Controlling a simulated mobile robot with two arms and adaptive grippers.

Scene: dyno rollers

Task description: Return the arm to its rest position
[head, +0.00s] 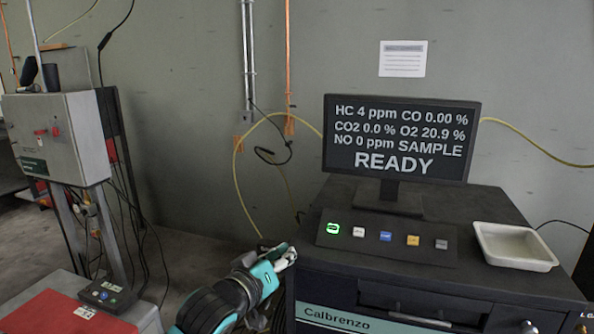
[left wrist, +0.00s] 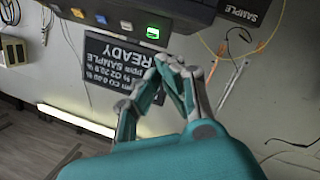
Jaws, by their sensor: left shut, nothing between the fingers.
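My left arm comes up from the bottom of the head view, teal and black. Its left gripper (head: 288,256) is beside the left front edge of the black Calbrenzo cabinet (head: 400,292). In the left wrist view the left gripper (left wrist: 172,62) has its fingertips together with nothing between them. Beyond the fingertips in that view are the button panel with a lit green button (left wrist: 153,32) and the monitor (left wrist: 112,62). In the head view the monitor (head: 398,138) reads READY with gas values. My right gripper is not in view.
The button panel (head: 385,244) and a white tray (head: 514,246) are on the cabinet top. A grey control box (head: 58,138) on a stand is at the left, with a red-topped unit (head: 50,308) below it. Open floor (head: 200,245) lies between stand and cabinet.

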